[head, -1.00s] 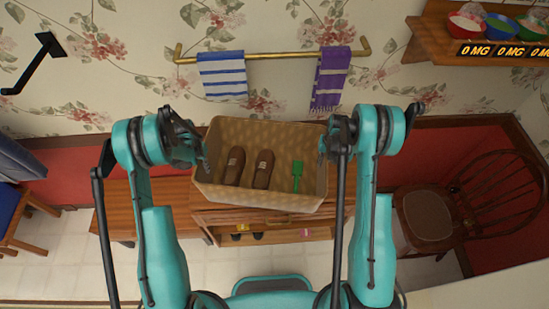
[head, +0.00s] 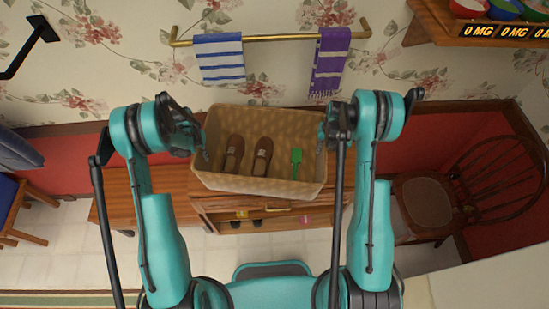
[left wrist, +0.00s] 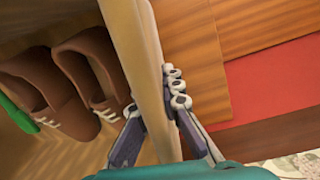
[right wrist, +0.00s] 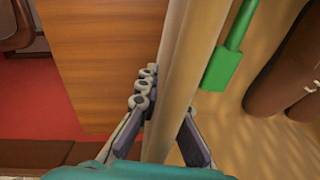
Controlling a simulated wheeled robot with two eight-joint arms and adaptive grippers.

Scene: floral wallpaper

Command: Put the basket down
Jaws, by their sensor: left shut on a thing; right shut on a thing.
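The tan woven basket (head: 258,185) is in the middle of the head view, held between my two arms. Inside it lie a pair of brown shoes (head: 262,157) and a small green shovel (head: 296,162). My left gripper (head: 203,142) is shut on the basket's left wall; the left wrist view shows the wall (left wrist: 150,75) between its fingers. My right gripper (head: 322,140) is shut on the right wall, which also shows between the fingers in the right wrist view (right wrist: 180,75). The basket is over or on the wooden cabinet (head: 345,190); whether its underside touches is hidden.
The cabinet has an open lower part with dark shoes (head: 238,223) in it. A wooden bench (head: 120,200) stands to the left and a wooden chair (head: 430,195) to the right. A striped towel (head: 219,60) and a purple towel (head: 329,62) hang from a brass rail behind.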

